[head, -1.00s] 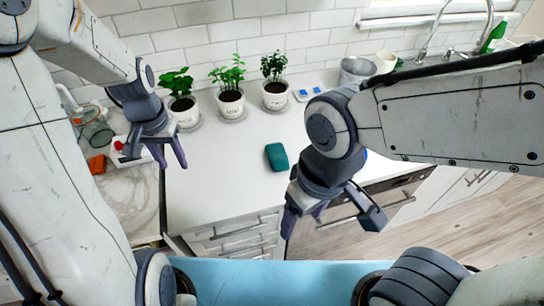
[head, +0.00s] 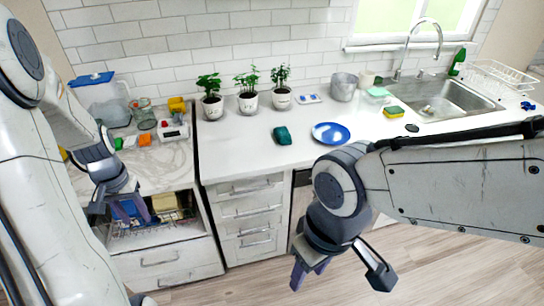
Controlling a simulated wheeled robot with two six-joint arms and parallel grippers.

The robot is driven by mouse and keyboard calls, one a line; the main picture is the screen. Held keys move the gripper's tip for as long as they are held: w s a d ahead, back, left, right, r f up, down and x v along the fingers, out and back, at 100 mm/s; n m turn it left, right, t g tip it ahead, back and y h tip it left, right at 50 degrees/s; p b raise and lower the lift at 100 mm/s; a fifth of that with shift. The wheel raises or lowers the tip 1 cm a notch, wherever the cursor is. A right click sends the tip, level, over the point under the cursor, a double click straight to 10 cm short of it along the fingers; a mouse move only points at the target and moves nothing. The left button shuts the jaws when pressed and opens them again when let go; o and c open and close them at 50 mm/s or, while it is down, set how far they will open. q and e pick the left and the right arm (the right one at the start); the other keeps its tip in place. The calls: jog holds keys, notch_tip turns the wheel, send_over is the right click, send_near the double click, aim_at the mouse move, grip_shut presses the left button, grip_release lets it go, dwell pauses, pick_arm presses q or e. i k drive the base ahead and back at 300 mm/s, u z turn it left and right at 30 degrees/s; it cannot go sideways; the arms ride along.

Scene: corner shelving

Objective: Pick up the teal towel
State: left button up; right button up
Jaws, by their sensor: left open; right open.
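The teal towel (head: 282,135), small and folded, lies on the white countertop (head: 240,150) near the middle of the head view, in front of the potted plants. My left gripper (head: 128,215) is open and empty at the left, low in front of the drawer units and well apart from the towel. My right gripper (head: 340,280) is open and empty in front of the counter, below and to the right of the towel. Neither gripper touches the towel, and nothing covers it.
A blue plate (head: 331,133) lies just right of the towel. Three potted plants (head: 248,102) stand behind it. A sponge (head: 393,112) and the sink (head: 445,100) are further right. Glass jars (head: 143,116) and small items stand on the marble counter at left. An open drawer holds things below.

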aim_at(283, 136)
jog(key=z, duration=1.45)
jog(key=i, duration=1.45)
jog(key=u, duration=0.35)
jog(key=i, duration=0.6)
jog(key=u, duration=1)
jog(key=i, duration=0.25)
jog(key=u, duration=0.25)
